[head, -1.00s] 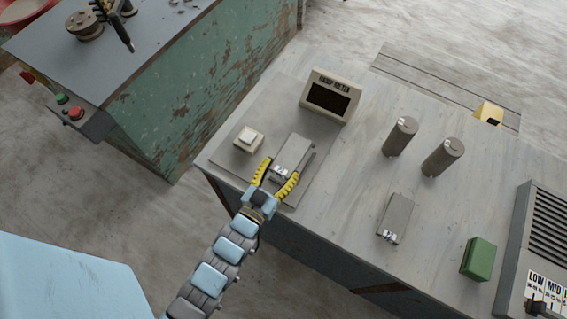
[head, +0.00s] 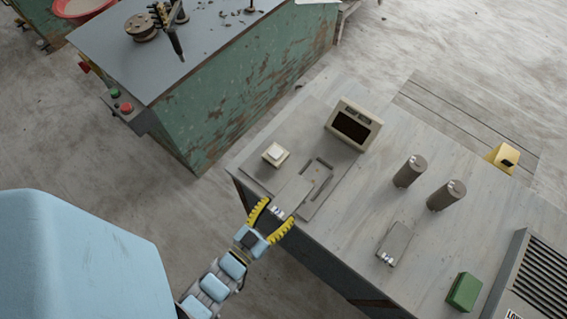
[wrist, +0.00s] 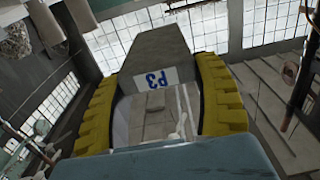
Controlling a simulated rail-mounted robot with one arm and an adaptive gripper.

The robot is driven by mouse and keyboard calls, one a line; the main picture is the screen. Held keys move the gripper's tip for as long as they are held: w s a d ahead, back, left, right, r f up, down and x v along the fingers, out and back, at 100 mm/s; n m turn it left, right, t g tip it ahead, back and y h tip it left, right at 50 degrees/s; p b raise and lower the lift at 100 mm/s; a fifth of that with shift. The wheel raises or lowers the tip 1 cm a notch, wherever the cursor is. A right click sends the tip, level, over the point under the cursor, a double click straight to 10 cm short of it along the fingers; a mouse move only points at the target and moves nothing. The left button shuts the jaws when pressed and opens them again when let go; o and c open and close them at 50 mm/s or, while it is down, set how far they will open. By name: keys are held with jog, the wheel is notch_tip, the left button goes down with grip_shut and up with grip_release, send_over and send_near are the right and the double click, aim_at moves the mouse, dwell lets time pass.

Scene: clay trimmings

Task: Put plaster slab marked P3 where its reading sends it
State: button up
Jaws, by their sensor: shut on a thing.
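The grey plaster slab (head: 294,191) has a white label reading P3 in blue in the wrist view (wrist: 152,78). My gripper (head: 279,211) is shut on its labelled end, with a yellow finger on each side. The meter (head: 353,125) stands behind the plate with a dark screen, and no reading shows. Two dark rails (head: 318,176) on the plate have nothing between them.
A button box (head: 275,155) sits left of the rails. Right are two grey cylinders (head: 410,171) (head: 446,195), another labelled slab (head: 394,243), a green block (head: 464,292) and a louvred grey cabinet (head: 530,265), its labels mostly cut off. A green-sided bench (head: 235,95) stands left.

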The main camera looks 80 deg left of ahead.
jog(key=shift+s+d+r, duration=0.2)
jog(key=shift+s+d, duration=0.1)
jog(key=shift+s, duration=0.05)
jog(key=shift+w, duration=0.1)
